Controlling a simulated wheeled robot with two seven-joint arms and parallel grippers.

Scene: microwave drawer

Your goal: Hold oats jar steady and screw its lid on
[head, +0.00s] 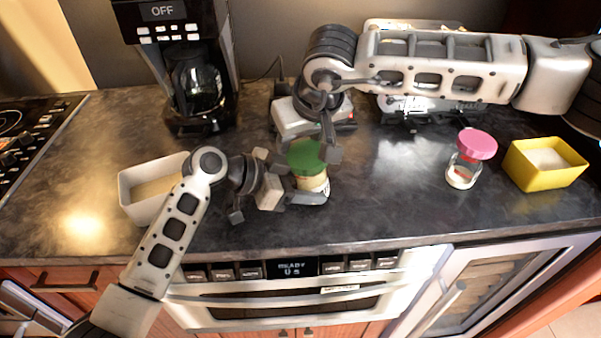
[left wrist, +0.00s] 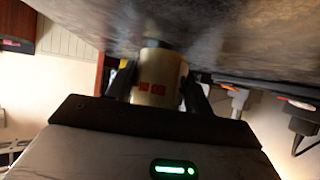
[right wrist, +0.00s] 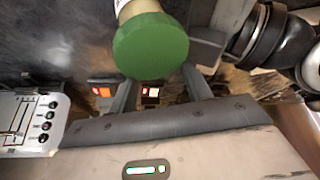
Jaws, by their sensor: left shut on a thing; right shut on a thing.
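The oats jar (head: 314,184) has a cream body and stands near the counter's front edge. Its green lid (head: 306,156) sits on top of it; whether it is fully seated cannot be told. My left gripper (head: 308,187) is shut around the jar's body from the left. In the left wrist view the cream jar (left wrist: 157,80) is between the two dark fingers. My right gripper (head: 322,150) reaches down from above and is shut on the green lid's edge. In the right wrist view the lid (right wrist: 150,46) is at the fingertips, with some jar body behind it.
A white bowl (head: 133,198) is left of the jar. A white appliance (head: 290,123) stands close behind it, and a coffee maker (head: 190,85) behind left. A pink-lidded jar (head: 463,174) and a yellow bowl (head: 525,174) are right. The counter between (head: 395,190) is clear.

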